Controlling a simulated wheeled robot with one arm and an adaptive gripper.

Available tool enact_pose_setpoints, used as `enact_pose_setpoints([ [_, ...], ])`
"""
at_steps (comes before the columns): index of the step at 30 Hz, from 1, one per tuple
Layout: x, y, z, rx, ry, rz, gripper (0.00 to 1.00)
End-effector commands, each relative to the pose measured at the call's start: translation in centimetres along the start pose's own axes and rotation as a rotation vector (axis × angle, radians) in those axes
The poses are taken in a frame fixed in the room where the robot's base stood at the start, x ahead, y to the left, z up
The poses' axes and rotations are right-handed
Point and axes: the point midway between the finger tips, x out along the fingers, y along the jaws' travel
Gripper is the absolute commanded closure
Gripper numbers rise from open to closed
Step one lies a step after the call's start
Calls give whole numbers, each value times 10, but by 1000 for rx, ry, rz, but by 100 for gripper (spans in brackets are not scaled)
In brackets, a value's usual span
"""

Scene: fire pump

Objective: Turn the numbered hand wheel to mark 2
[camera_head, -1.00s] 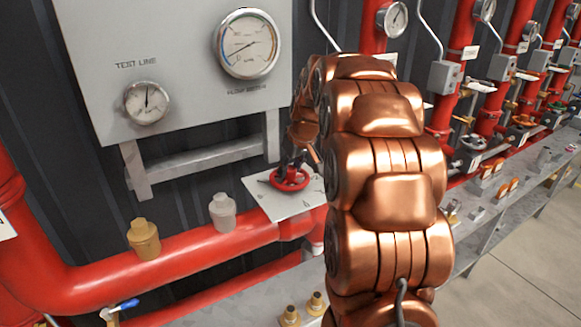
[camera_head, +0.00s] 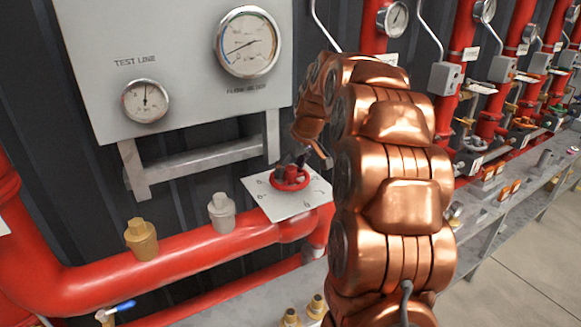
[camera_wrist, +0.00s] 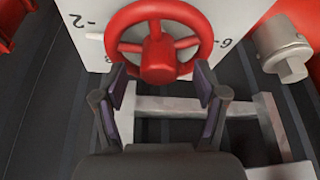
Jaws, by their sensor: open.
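The red hand wheel (camera_head: 290,184) sits over a white square plate (camera_head: 268,206) with small dial marks, on the red pipe. In the wrist view the wheel (camera_wrist: 158,68) is seen large from above, with a red hub and spokes. Around it the plate (camera_wrist: 97,52) shows a 2 at upper left and a 6 at right. In the head view my gripper (camera_head: 296,160) is partly hidden behind the wheel and arm.
A grey gauge panel (camera_head: 180,60) stands behind, with a support bracket below. A brass fitting (camera_head: 142,240) and a silver fitting (camera_head: 221,213) rise from the red pipe (camera_head: 190,255) left of the wheel. More red pipes and valves line the right.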

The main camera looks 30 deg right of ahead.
Motion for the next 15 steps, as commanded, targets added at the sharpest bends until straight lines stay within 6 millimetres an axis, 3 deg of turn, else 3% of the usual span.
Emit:
enact_pose_setpoints([
  [15, -33, 0, -14, -1, 1, 0, 29],
])
